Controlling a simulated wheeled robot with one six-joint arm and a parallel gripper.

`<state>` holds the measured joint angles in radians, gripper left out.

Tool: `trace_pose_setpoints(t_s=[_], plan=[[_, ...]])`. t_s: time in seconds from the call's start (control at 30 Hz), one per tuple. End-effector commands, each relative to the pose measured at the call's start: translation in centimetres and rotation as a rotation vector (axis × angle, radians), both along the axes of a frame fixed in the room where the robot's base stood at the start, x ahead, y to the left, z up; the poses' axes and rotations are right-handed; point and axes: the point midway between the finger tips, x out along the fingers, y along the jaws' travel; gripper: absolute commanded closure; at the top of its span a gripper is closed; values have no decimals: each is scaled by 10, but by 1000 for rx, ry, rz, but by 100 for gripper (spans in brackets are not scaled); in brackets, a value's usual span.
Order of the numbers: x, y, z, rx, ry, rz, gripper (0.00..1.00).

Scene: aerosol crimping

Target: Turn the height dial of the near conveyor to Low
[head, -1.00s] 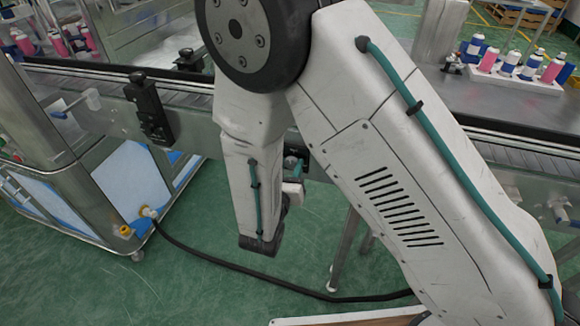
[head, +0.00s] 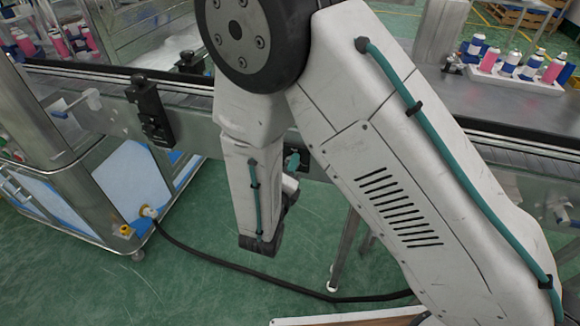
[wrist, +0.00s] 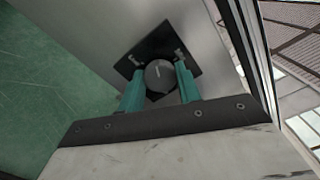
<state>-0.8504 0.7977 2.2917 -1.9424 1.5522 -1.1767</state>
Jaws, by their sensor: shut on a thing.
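The height dial (wrist: 160,76) is a round dark grey knob on a black square plate (wrist: 146,48) fixed to a grey metal panel. A short pale mark on the knob points roughly toward the top of the wrist view, between two white labels too small to read surely. My gripper (wrist: 160,84) has its two teal fingers on either side of the knob, shut on it.
A black bracket (head: 150,110) is on the conveyor's near side. A metal cabinet (head: 85,190) stands at left, with a black hose (head: 215,262) running across the green floor. Pink, blue and white cans (head: 510,62) stand in a tray at the upper right.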

Motion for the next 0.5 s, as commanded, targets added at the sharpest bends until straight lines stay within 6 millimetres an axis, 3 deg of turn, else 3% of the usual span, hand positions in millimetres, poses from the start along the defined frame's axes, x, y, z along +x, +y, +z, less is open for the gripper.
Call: trace_pose_setpoints(t_s=[0.5], plan=[[-1, 0, -2, -462, 169, -1, 89]])
